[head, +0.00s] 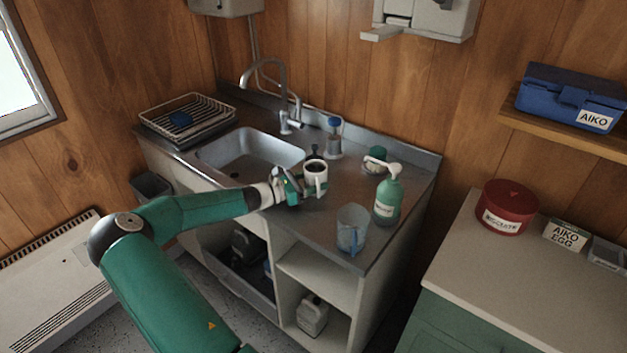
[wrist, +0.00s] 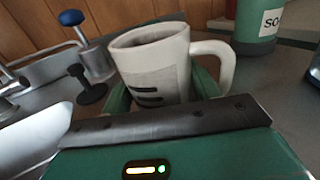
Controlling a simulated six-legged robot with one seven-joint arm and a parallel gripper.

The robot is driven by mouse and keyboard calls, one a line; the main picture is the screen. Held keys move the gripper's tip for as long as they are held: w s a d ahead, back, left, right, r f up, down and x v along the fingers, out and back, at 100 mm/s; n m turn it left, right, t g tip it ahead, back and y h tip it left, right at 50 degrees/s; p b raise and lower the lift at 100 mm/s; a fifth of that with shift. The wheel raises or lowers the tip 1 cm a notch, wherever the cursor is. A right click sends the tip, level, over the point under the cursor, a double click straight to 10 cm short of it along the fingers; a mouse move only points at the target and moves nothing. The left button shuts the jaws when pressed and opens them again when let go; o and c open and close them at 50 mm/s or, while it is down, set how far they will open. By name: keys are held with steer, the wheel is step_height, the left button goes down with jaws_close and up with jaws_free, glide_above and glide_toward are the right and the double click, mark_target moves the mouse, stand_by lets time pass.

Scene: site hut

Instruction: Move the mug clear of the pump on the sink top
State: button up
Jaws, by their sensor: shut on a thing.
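The white mug (head: 315,183) is at the sink top, right of the basin, upright in the head view, with dark contents or a dark inside. My gripper (head: 292,187) reaches it from the left and is shut on it. In the wrist view the mug (wrist: 150,75) stands between the green fingers, its handle to the right and dark markings on its front. I cannot tell whether its base touches the sink top (head: 300,222). The green pump bottle (head: 387,199) with a white head stands to the right, apart from the mug; its lower part shows in the wrist view (wrist: 258,22).
A clear blue-tinted jug (head: 351,230) stands near the front edge. A blue-topped dispenser (head: 333,138) and a dark green-topped item (head: 376,159) stand behind the mug. The basin (head: 245,152) lies to the left, with a tap (head: 285,115) behind. Bare metal lies between mug and jug.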

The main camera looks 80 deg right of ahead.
steer(key=shift+f, duration=0.45)
steer(key=o, duration=1.2)
steer(key=shift+a+f, duration=0.1)
steer(key=shift+f, duration=0.1)
steer(key=shift+o, duration=0.2)
steer(key=shift+r, duration=0.5)
steer(key=v, duration=1.2)
steer(key=shift+r, duration=0.35)
